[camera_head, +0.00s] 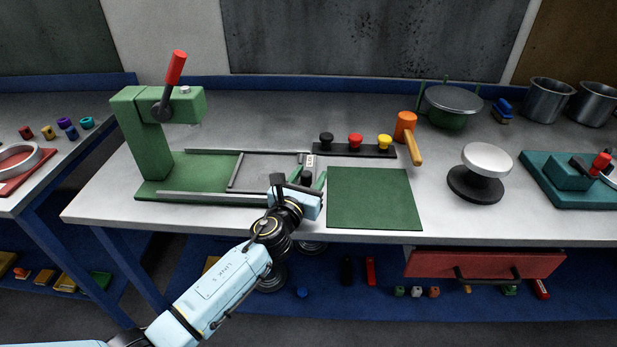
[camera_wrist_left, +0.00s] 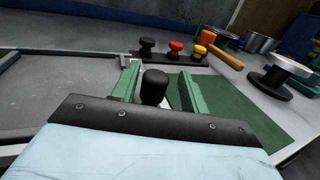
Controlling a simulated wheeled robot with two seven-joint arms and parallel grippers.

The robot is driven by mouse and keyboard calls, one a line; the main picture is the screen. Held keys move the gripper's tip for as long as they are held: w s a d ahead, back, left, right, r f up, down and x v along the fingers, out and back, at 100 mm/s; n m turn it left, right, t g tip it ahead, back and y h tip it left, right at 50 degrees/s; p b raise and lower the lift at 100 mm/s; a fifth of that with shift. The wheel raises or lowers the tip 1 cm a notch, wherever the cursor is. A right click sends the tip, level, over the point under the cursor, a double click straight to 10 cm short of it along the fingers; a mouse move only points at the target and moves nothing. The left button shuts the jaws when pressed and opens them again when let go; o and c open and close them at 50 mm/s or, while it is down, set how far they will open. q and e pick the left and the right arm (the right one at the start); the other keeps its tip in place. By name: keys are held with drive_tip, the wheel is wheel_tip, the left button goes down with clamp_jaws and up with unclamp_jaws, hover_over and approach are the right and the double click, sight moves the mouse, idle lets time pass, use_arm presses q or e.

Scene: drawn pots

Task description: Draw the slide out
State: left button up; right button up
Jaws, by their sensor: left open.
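The slide (camera_head: 270,172) is a flat grey plate with a dark frame, lying between two grey rails on the green base (camera_head: 160,188) of the press; it also shows at the left of the left wrist view (camera_wrist_left: 70,88). A black knob (camera_wrist_left: 153,87) stands at the slide's right end. My left gripper (camera_head: 308,178) is over this end, its green fingers open. In the left wrist view the knob stands between the fingers, with gaps visible on both sides. The gripper partly hides the knob in the head view. My right gripper is not in view.
The press's green column (camera_head: 145,140) with its red lever (camera_head: 175,68) stands left. A green mat (camera_head: 375,200) lies flat right of the slide. Behind are a strip with three knobs (camera_head: 355,150) and an orange mallet (camera_head: 405,127). A silver-topped black stand (camera_head: 485,165) is farther right.

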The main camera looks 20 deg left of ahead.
use_arm(q)
drive_tip(key=s+a, duration=0.1)
drive_tip(key=s, duration=1.2)
drive_tip(key=shift+s+p, duration=0.2)
drive_tip(key=shift+p, duration=0.2)
drive_tip(key=shift+a, duration=0.1)
